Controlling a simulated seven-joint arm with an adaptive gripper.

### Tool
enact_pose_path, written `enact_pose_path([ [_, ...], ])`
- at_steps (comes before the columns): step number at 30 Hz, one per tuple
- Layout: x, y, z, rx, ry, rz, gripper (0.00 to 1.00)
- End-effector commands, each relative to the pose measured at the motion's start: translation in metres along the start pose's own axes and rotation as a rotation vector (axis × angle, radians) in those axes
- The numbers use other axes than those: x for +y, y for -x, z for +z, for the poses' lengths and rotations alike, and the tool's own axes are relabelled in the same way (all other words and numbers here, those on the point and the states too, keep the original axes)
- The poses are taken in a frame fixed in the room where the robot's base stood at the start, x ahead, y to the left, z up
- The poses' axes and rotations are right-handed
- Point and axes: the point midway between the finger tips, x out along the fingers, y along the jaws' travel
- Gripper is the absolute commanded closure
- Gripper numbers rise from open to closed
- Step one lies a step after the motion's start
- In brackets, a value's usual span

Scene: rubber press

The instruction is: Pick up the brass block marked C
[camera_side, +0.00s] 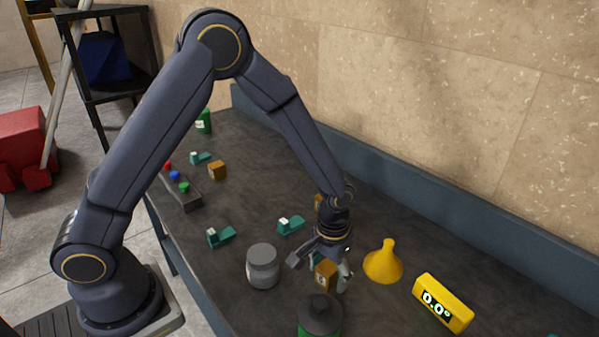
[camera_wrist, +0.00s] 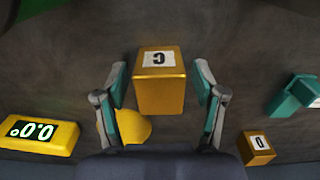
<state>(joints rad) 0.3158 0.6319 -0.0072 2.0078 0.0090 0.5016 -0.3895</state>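A brass block (camera_wrist: 160,92) sits between my fingers in the wrist view. Its white label shows an upside-down letter that looks like C or G. In the side view this block (camera_side: 325,275) is under my gripper (camera_side: 330,266), partly covered by the fingers. My gripper (camera_wrist: 160,84) is open, with one teal-padded finger on each side of the block and a visible gap on both sides.
A yellow funnel (camera_side: 384,262) stands close to the right of my gripper, with a yellow digital readout (camera_side: 442,303) beyond it. A grey jar (camera_side: 262,267) and a dark-lidded green container (camera_side: 320,316) are nearby. Teal clamps (camera_side: 291,225) and another brass block (camera_side: 217,170) lie farther back.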

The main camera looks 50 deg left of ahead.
Motion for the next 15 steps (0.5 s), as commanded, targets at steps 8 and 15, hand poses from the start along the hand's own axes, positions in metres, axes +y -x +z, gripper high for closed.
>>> enact_pose_path([
  [8,0.0,0.0004,0.0,0.0,0.0,0.0,0.62],
  [15,0.0,0.0005,-0.0001,0.0,0.0,0.0,0.88],
])
